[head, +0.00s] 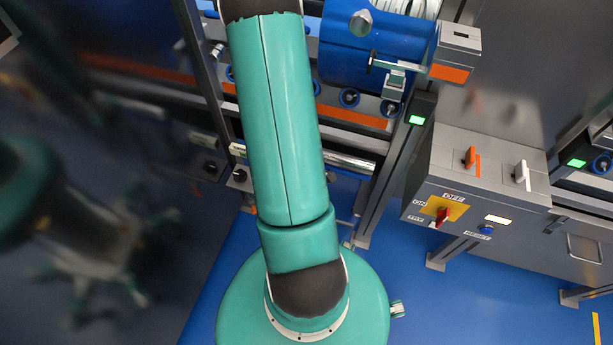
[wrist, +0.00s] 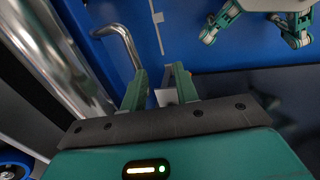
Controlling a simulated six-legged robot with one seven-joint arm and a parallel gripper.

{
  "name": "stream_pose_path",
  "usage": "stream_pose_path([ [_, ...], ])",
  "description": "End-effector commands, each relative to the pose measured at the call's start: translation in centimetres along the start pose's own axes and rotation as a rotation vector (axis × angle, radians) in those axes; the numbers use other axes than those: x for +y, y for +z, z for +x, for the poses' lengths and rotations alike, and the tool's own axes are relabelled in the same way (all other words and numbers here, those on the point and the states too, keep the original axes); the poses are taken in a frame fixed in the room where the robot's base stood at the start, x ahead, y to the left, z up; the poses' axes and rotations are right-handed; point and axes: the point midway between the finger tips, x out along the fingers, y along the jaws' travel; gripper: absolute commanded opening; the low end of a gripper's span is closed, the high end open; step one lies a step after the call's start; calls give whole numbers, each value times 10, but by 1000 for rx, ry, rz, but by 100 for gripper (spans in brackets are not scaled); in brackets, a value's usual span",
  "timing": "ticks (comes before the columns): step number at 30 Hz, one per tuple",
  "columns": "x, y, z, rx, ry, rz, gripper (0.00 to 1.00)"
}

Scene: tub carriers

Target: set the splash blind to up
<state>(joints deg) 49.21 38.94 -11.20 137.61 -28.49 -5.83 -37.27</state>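No part is marked as the splash blind, and I cannot tell for sure which one it is. A dark glossy panel (head: 130,220) fills the left of the head view and mirrors a green robot. A bright chrome bar (head: 350,160) runs across below the blue tub, partly hidden behind my arm. My gripper is out of the head view. In the wrist view my gripper (wrist: 160,88) has its two green fingers apart, with a small pale piece showing between or beyond them; contact cannot be told. A bent chrome tube (wrist: 130,48) stands just left of the fingers.
The blue tub (head: 350,50) sits in a metal frame at the top. A grey control box (head: 475,185) with a red switch, orange and white levers and a blue button stands at right. Blue floor (head: 470,300) is clear at front right. A large chrome cylinder (wrist: 62,45) is at left.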

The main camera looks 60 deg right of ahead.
Motion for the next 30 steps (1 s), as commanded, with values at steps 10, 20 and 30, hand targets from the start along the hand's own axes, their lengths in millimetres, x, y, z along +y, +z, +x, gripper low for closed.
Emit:
stream_pose_path([
  [10, 0, 0, -16, 1, 0, 1, 32],
  [20, 0, 0, -36, 1, 1, 2, 32],
  [30, 0, 0, -58, 2, 2, 2, 32],
])
